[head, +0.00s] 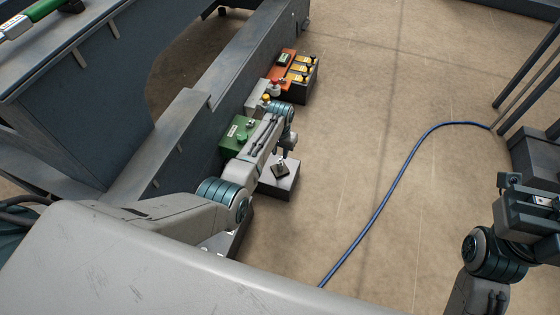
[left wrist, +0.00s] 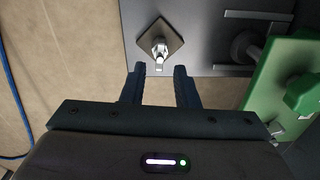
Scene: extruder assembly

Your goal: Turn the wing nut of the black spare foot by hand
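The black spare foot shows in the left wrist view as a dark diamond-shaped plate (left wrist: 173,35) lying on a grey block (left wrist: 202,30). Its silver wing nut (left wrist: 159,52) stands up from the middle of the plate. In the head view the foot (head: 280,170) sits on top of the grey block (head: 283,188). My left gripper (left wrist: 160,70) is open and empty, its two fingers apart just short of the wing nut. In the head view the left gripper (head: 288,150) is just beyond the foot. My right gripper (head: 528,205) is at the right edge, far from the foot; its fingers are unclear.
A green block (head: 238,136) stands left of the grey block and shows at right in the left wrist view (left wrist: 275,85). An orange box (head: 282,68) and yellow-topped parts (head: 302,68) stand farther back. A blue cable (head: 385,190) crosses otherwise clear floor.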

